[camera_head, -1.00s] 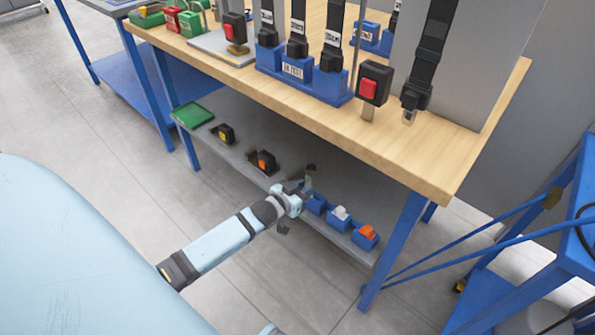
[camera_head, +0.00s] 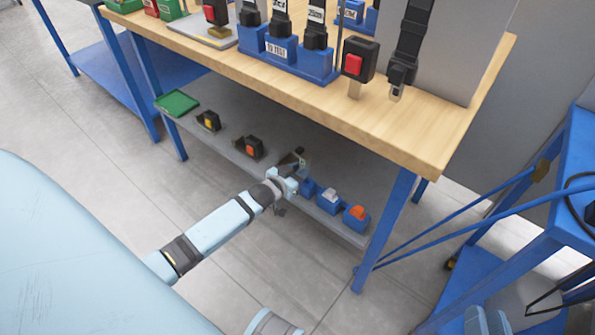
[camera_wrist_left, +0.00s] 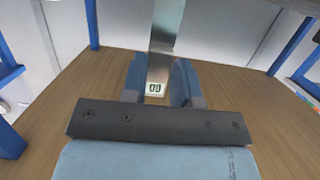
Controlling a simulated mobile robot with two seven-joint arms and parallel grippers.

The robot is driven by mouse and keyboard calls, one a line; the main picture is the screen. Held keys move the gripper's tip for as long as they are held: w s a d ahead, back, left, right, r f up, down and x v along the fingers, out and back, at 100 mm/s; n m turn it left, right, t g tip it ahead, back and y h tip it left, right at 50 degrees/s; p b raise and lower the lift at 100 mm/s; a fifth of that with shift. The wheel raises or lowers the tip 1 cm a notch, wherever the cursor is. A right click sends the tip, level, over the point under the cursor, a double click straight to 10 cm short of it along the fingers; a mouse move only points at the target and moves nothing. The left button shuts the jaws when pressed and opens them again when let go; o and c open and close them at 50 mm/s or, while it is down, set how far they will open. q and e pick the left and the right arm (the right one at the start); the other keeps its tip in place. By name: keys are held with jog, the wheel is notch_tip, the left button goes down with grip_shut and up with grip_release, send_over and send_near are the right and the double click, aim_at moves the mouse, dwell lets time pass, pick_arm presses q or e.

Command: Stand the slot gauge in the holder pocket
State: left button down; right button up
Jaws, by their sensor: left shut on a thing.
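My left gripper (camera_head: 298,166) reaches to the lower shelf of the bench in the head view. In the left wrist view its two blue fingers (camera_wrist_left: 162,84) are shut on the slot gauge, a flat metal strip (camera_wrist_left: 166,38) with a small white-and-green label near the fingers. The gauge's far end runs out of the top of that view. Several blue holders stand in a row on the shelf: one partly behind the gripper (camera_head: 308,188), one with a white piece (camera_head: 328,203) and one with an orange piece (camera_head: 356,219). I cannot tell which has the pocket.
The wooden bench top (camera_head: 400,128) overhangs the shelf. A blue leg (camera_head: 387,225) stands right of the holders. Two dark buckle pieces (camera_head: 208,120) (camera_head: 250,147) and a green tray (camera_head: 177,103) lie on the shelf's left. Floor in front is clear.

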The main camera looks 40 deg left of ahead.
pick_arm(q)
jog(key=shift+r, duration=0.1)
pick_arm(e)
jog(key=shift+f, duration=0.2)
pick_arm(q)
jog(key=shift+p, duration=0.35)
pick_arm(e)
jog(key=shift+s, duration=0.25)
jog(key=shift+w+r, duration=0.15)
jog(key=shift+r, duration=0.05)
pick_arm(q)
jog(key=shift+p, duration=0.3)
pick_arm(e)
jog(key=shift+w+r, duration=0.15)
jog(key=shift+r, duration=0.35)
jog(key=shift+s+f, duration=0.25)
jog(key=shift+f, duration=0.05)
jog(key=shift+r, duration=0.1)
pick_arm(q)
jog(key=shift+p, duration=0.3)
pick_arm(e)
jog(key=shift+w+r, duration=0.1)
jog(key=shift+r, duration=0.2)
